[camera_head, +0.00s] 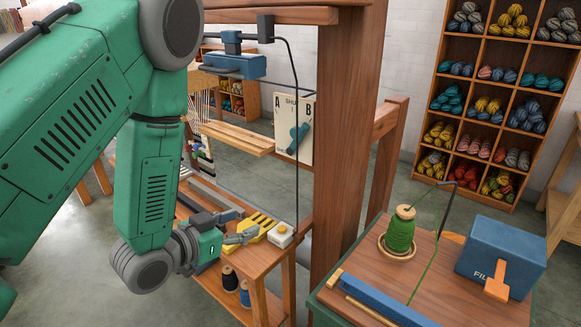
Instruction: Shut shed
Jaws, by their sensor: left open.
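A white panel (281,123) marked A and B, with partly hidden lettering that starts "SHU", is fixed at the loom's post. A teal lever (298,138) on it slants up to the right, toward the B. My left gripper (246,226) is open and empty, below and left of the panel and well apart from the lever. It is over a wooden side bench, close to a yellow slotted piece (258,226) and a white box with a button (280,236). I cannot tell whether it touches the yellow piece. My right gripper is out of view.
The thick loom post (346,130) stands right of the panel. A blue device (235,66) hangs above, with a black cable running down. On the right, a table holds a green spool (400,232) and a blue box (500,252). Wool shelves (477,94) stand behind.

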